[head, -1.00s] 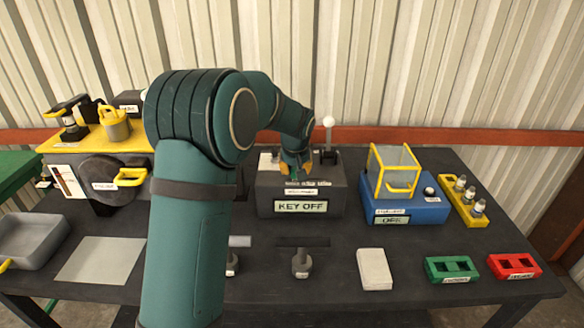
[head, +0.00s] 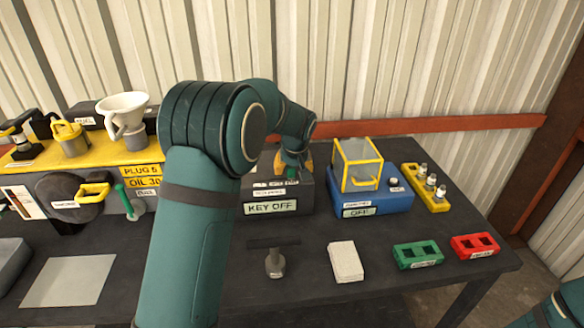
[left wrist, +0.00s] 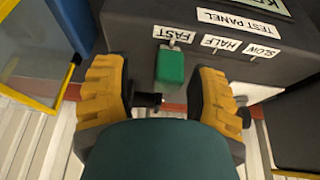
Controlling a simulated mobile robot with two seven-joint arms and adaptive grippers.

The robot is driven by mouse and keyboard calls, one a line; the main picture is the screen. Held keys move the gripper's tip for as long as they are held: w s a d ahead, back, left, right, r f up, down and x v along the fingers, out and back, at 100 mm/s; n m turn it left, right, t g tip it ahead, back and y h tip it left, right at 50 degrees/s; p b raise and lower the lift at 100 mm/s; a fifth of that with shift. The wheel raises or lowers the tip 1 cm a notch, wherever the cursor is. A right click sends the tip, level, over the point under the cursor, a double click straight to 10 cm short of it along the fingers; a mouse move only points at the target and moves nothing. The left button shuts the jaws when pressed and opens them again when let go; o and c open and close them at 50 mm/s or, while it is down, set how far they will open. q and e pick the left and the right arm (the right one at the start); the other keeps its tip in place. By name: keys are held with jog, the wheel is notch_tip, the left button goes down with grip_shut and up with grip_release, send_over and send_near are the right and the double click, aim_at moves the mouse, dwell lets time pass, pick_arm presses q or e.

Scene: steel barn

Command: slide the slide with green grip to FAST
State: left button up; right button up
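The dark test panel box (head: 306,190) with a KEY OFF display stands mid-table in the head view. In the left wrist view, the green grip (left wrist: 170,66) of the slide stands at the FAST label (left wrist: 166,34), past the HALF label (left wrist: 220,42) and SLOW label (left wrist: 262,51). My left gripper (left wrist: 160,80) is open, its two yellow-padded fingers on either side of the green grip with visible gaps. In the head view my left gripper (head: 293,163) is over the right part of the panel top. My right gripper is not in view; only part of that arm shows.
A blue box (head: 378,204) with a yellow-framed guard stands close right of the panel. A yellow rack (head: 437,203) stands farther right. A dark T-handle (head: 274,258), a pale block (head: 345,262), a green holder (head: 417,254) and a red holder (head: 474,245) lie in front.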

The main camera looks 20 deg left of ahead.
pick_arm(q)
jog(key=shift+s+a+r, duration=0.1)
jog(key=shift+r, duration=0.05)
jog(key=v, duration=1.1)
jog(key=shift+d+r, duration=0.2)
jog(key=shift+r, duration=0.15)
jog(key=shift+s, duration=0.1)
